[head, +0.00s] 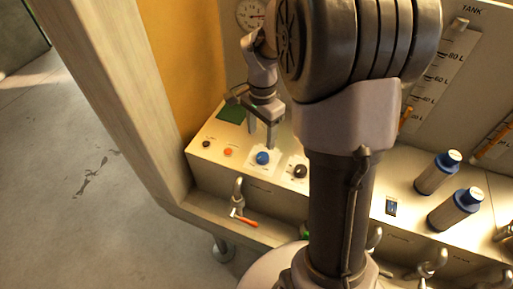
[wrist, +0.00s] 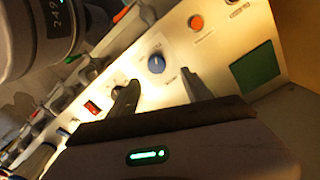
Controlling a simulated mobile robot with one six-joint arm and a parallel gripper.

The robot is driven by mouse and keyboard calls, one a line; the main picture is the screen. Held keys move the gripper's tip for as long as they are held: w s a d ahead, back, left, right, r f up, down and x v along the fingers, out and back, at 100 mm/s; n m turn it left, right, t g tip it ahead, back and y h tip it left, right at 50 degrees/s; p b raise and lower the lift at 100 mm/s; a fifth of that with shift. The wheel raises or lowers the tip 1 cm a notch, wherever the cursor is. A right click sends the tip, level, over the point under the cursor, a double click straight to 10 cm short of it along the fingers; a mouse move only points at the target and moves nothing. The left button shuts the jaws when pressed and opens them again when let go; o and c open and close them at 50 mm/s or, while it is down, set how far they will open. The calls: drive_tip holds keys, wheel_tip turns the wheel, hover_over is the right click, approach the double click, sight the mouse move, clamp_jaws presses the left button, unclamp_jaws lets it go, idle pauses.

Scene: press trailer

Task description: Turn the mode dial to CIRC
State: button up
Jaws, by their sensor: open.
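A round blue dial (head: 262,158) sits on a white label plate on the sloped control panel, and it also shows in the wrist view (wrist: 156,63) with a pale pointer mark. It looks like the mode dial; its lettering is too small to read. My gripper (head: 261,138) points down over the panel, just behind the dial in the head view. In the wrist view my gripper (wrist: 159,78) is open, with one finger to each side of the dial's near side. The fingers hold nothing, and contact with the dial cannot be told.
A black knob (head: 300,171) is right of the dial, close to my arm. An orange button (head: 227,151) and a green screen (head: 232,113) are to the left. Valves, including an orange-handled one (head: 244,220), line the front below. Blue-capped bottles (head: 437,172) stand right.

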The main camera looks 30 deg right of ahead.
sight(263, 156)
drive_tip(key=f, duration=0.2)
drive_tip(key=f+b, duration=0.1)
drive_tip(key=f, duration=0.2)
drive_tip(key=f+b, duration=0.1)
drive_tip(key=f, duration=0.2)
drive_tip(key=shift+s+d+f, duration=0.15)
drive_tip(key=shift+s, duration=0.25)
clamp_jaws()
